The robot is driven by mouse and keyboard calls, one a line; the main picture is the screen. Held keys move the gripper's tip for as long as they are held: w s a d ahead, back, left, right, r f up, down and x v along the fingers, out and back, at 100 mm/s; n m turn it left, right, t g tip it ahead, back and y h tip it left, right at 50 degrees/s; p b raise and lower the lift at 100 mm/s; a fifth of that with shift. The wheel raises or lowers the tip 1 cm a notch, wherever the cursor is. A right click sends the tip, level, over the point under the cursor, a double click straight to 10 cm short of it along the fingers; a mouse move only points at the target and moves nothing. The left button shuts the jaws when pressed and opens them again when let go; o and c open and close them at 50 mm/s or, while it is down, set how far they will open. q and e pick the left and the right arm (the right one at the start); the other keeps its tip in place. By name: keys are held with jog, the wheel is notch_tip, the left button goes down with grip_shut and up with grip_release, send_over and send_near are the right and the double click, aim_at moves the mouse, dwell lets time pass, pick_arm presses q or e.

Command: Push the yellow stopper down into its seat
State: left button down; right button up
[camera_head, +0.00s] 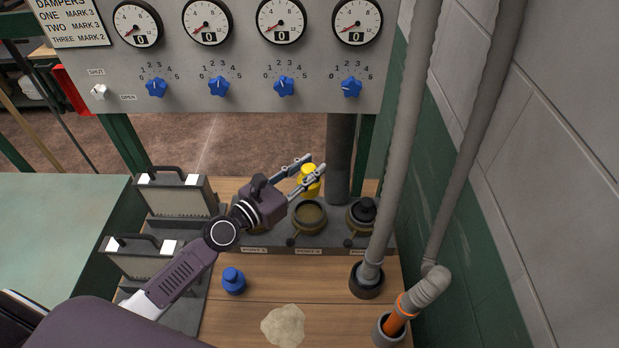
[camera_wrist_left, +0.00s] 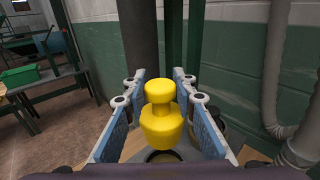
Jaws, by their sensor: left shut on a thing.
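The yellow stopper (camera_head: 309,182) is held upright between the fingers of my left gripper (camera_head: 314,165), which is shut on it. In the left wrist view the stopper (camera_wrist_left: 161,122) shows its round knob, narrow neck and wider body between the blue finger pads. The middle port (camera_head: 310,216), a round open seat with a dark inside, stands on the grey port block. In the head view the stopper appears apart from it, above its far rim. In the wrist view a round rim (camera_wrist_left: 163,156) shows partly below the stopper. My right gripper is not in view.
A black stopper (camera_head: 364,209) sits in the right port. The left port is mostly hidden by my gripper. A blue stopper (camera_head: 233,281) stands on the wooden bench. Grey pipes (camera_head: 405,130) rise at the right; handled boxes (camera_head: 176,195) stand left. A gauge panel (camera_head: 245,65) hangs behind.

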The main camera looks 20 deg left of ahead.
aim_at(309, 191)
pick_arm(q)
jog(key=shift+f+b, duration=0.5)
jog(key=shift+f, duration=0.2)
notch_tip(309, 191, down, 6)
jog(key=b, duration=0.6)
jog(key=shift+r, duration=0.1)
jog(key=shift+f+b, duration=0.55)
jog(key=shift+f, duration=0.05)
jog(key=shift+f+b, duration=0.65)
jog(key=shift+f, duration=0.05)
jog(key=shift+f+b, duration=0.3)
jog(key=shift+f, duration=0.05)
